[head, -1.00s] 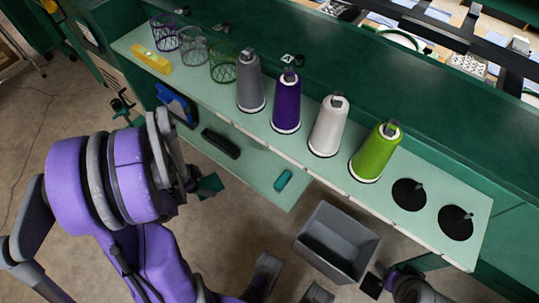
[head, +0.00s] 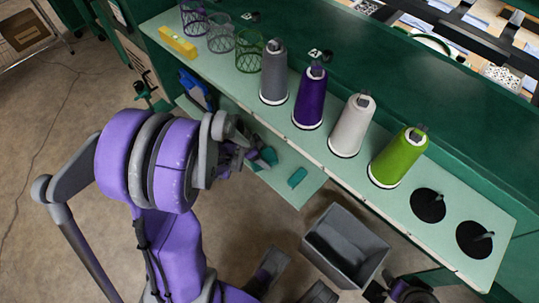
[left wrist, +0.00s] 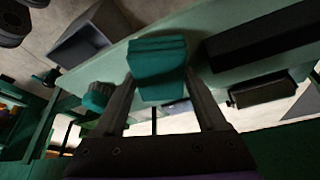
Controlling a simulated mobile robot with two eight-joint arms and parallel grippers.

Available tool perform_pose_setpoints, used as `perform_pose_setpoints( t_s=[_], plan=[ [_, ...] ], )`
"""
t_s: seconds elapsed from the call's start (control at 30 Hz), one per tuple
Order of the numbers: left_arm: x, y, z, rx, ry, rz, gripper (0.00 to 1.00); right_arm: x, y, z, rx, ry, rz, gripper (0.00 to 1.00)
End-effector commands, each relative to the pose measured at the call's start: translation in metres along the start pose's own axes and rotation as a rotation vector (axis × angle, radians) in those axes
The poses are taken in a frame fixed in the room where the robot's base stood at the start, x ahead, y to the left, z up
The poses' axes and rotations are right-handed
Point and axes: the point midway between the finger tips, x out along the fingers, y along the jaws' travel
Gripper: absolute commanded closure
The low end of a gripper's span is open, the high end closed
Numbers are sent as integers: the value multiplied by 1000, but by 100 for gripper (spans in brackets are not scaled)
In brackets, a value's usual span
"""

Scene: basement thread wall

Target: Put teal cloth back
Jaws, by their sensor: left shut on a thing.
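My left gripper (left wrist: 160,105) is shut on a folded teal cloth (left wrist: 157,65), gripped between its two fingertips. In the head view the held cloth (head: 265,157) shows only in part beside my left wrist, near the lower shelf (head: 285,152). From this angle I cannot tell whether the cloth touches the shelf. A second small teal thing (head: 297,177) lies near the lower shelf's front edge. My right arm shows dark at the bottom right of the head view; its fingertips are not clear.
A black block (left wrist: 265,40) lies on the lower shelf near the held cloth. A grey bin (head: 345,245) stands below on the floor. Above, the upper shelf holds a grey cone (head: 273,75), a purple cone (head: 310,98), other cones, wire baskets and a yellow level (head: 178,42).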

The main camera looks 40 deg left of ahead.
Motion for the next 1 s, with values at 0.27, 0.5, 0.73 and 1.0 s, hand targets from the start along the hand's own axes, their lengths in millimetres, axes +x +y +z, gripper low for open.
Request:
perform_pose_setpoints(
  t_s=[0.27,0.5,0.73,1.0],
  plan=[
    [26,0,-21,0,-1,0,78,9,0,3,0,-3,0,31],
    [25,0,-21,0,0,0,78,8,0,3,0,-3,0,31],
    [28,0,-20,0,-1,0,10,10,0,4,0,-4,0,31],
    [27,0,-20,0,0,0,0,10,0,4,0,-4,0,31]
  ],
)
